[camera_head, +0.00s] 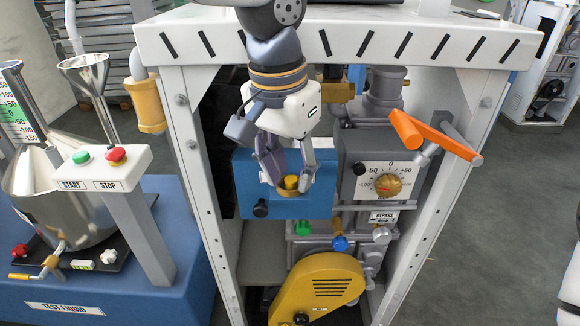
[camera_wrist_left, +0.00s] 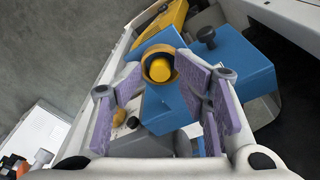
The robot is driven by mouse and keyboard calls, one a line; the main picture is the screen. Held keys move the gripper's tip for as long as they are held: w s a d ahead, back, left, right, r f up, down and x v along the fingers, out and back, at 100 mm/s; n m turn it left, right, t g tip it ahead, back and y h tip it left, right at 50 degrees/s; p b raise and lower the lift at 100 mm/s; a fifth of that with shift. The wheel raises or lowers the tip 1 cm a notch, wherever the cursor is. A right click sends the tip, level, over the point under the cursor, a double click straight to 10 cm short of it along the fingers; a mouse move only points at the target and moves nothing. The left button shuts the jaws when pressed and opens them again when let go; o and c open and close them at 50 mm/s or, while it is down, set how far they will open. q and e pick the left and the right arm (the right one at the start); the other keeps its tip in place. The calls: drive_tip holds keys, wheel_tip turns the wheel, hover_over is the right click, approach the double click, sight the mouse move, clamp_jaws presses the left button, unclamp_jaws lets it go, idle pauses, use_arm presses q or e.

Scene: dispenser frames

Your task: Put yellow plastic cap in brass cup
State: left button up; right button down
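The yellow plastic cap (camera_head: 291,182) is at the front of the blue box, between the fingers of my left gripper (camera_head: 289,178). In the left wrist view the cap (camera_wrist_left: 160,68) shows inside the round rim of the brass cup (camera_wrist_left: 147,58). The cup (camera_head: 284,193) is partly hidden by the fingers in the head view. My left gripper (camera_wrist_left: 157,75) has its purple-padded fingers spread on either side of the cup, with visible space around the cap. I cannot tell whether a fingertip touches the cup rim. My right gripper is not in view.
The blue box (camera_head: 250,190) has a black knob (camera_head: 261,208). A gauge panel (camera_head: 388,183) is to its right, below an orange handle (camera_head: 405,130). A white frame beam (camera_head: 340,42) runs above. The start/stop stand (camera_head: 100,168) and steel vessel (camera_head: 45,195) are at left.

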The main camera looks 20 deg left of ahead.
sight(282, 195)
use_arm(q)
wheel_tip(282, 195, up, 13)
drive_tip(key=s, duration=0.1)
drive_tip(key=shift+s+a, duration=0.2)
drive_tip(key=shift+a, duration=0.15)
